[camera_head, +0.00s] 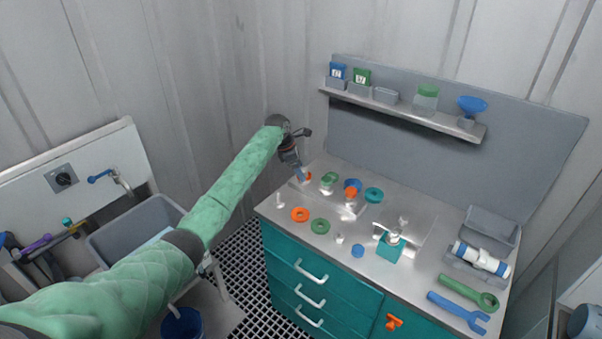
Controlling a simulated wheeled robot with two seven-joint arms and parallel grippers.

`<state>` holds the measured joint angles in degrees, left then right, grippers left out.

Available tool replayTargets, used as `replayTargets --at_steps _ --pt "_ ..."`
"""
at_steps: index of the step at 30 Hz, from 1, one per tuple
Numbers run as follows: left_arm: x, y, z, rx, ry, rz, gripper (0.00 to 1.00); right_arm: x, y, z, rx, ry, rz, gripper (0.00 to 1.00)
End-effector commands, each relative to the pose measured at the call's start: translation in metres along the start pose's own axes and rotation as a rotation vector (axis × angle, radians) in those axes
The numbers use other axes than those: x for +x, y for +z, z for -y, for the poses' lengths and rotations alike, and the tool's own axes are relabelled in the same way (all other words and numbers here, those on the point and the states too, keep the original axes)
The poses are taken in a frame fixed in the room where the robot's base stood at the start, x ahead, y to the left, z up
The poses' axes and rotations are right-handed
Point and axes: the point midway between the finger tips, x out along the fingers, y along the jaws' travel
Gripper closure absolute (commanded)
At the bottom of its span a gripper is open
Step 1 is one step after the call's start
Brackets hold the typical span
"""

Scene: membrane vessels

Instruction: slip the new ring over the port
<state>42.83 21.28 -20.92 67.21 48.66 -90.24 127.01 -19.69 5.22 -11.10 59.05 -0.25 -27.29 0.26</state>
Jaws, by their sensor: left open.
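My left gripper (301,174) is open at the back left of the steel counter, close beside a small orange piece (308,176); I cannot tell whether they touch. An orange ring (299,215) and a green ring (320,226) lie flat at the counter's front left. A teal ring (373,195) lies farther back. Which ring is the new one does not show. A white fitting (395,236) stands upright on a teal block; it may carry the port, but it is too small to tell. My right gripper is out of view.
A green-topped and an orange-topped vessel (351,194) stand near the gripper. A white peg (280,200) stands at the left edge. A blue wrench (458,312), a green wrench (468,292) and a white-and-blue cylinder (481,259) lie right. A shelf (400,108) hangs behind.

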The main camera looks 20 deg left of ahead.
Motion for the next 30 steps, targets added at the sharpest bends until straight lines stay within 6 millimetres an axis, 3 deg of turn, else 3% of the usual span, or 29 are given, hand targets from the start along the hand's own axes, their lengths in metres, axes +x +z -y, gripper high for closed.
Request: replayTargets --at_steps 15,30 --pt "-0.052 -0.001 -0.001 0.0 0.001 0.001 0.27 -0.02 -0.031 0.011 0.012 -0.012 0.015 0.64" --pt "-0.059 0.0 0.0 -0.001 0.0 0.0 0.27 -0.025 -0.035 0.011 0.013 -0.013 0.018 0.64"
